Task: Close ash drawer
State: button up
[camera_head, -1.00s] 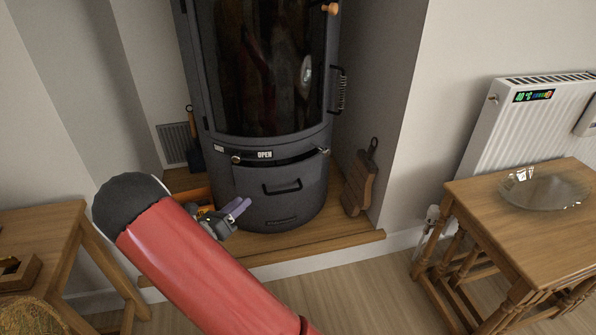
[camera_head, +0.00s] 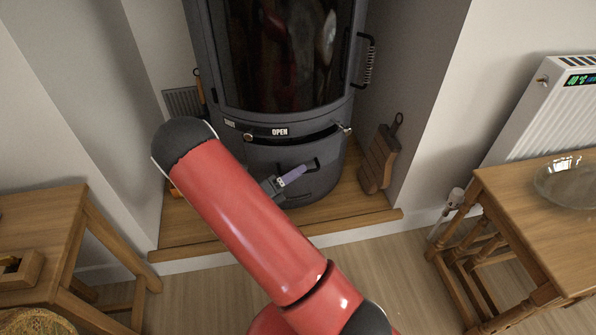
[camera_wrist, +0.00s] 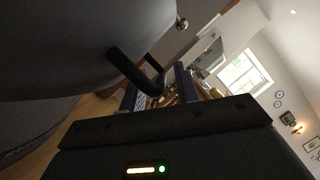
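The dark grey stove (camera_head: 225,60) stands in the alcove. Its ash drawer (camera_head: 318,182) is the curved lower front below the "OPEN" label, with a dark gap along its top edge. The drawer's black bar handle (camera_head: 314,164) is partly hidden behind my gripper (camera_head: 297,175), which is in front of the drawer. In the wrist view the handle (camera_wrist: 128,70) reaches toward the space between the two purple fingers (camera_wrist: 158,88). The fingers are apart. I cannot tell whether they touch the handle. My arm hides the drawer's left part.
A wooden hearth step (camera_head: 350,217) runs under the stove. A brown wooden board (camera_head: 378,165) leans at its right. A wooden side table with a glass dish (camera_head: 568,182) is at right, another table (camera_head: 45,215) at left. The floor between is clear.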

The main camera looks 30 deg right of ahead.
aim_at(291, 165)
jog(key=shift+d+r, duration=0.1)
jog(key=shift+d, duration=0.3)
grip_shut()
jog(key=shift+w, duration=0.15)
jog(key=shift+w+d, duration=0.25)
jog(key=shift+w, duration=0.7)
jog(key=shift+w+d, duration=0.25)
jog(key=shift+w, duration=0.65)
grip_release()
jog(key=shift+a, duration=0.1)
